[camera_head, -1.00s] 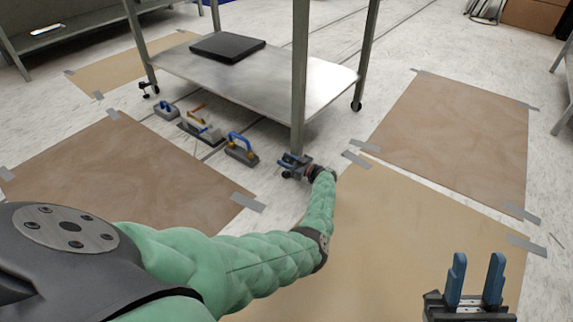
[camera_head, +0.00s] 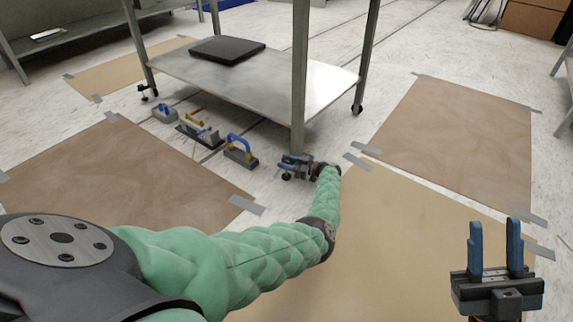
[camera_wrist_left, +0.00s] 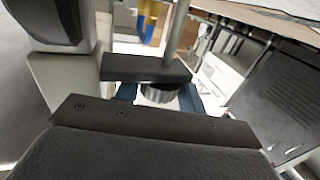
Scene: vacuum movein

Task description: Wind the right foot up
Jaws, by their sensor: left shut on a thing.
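The metal table (camera_head: 240,85) stands on the floor, and its near right leg (camera_head: 300,70) comes down to my left gripper (camera_head: 288,164). In the left wrist view, the right foot (camera_wrist_left: 160,93) is a dark ribbed round piece under a dark bar, with the leg rising above. The blue fingers of my left gripper (camera_wrist_left: 160,98) are on both sides of the foot, shut on it. In the head view the gripper hides the foot. My right gripper (camera_head: 495,225) is open and empty at the lower right, its blue fingers pointing up.
Several hand tools with blue and yellow handles, such as the near float (camera_head: 241,152), lie on the floor left of the leg. A black flat case (camera_head: 228,49) lies on the table's lower shelf. Taped brown sheets (camera_head: 455,135) cover parts of the floor.

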